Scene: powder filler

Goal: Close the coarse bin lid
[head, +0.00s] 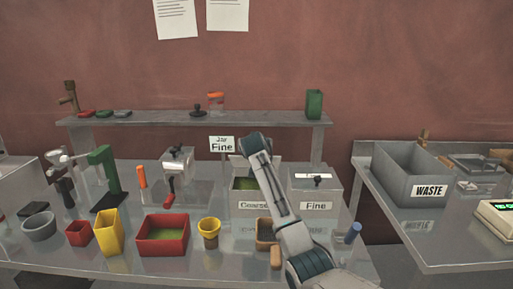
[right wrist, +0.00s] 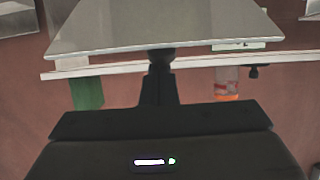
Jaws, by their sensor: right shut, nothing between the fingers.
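The coarse bin (head: 254,207), labelled Coarse, stands on the table left of the fine bin, with greenish powder visible inside. Its pale lid (head: 236,163) is raised at the back, partly hidden by my right arm. In the right wrist view a flat grey panel, apparently the lid (right wrist: 165,25), fills the top. My right gripper (right wrist: 160,58) is shut and empty, its fingertips close to the panel's edge; I cannot tell whether they touch. In the head view the right arm reaches over the coarse bin and hides the fingertips. My left gripper is not in view.
The fine bin (head: 316,197) stands closed to the right. A shelf (head: 150,118) runs behind, holding a green container (head: 314,104) and an orange-capped jar (head: 216,102). A red tray (head: 163,236) and yellow cup (head: 209,233) stand left front.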

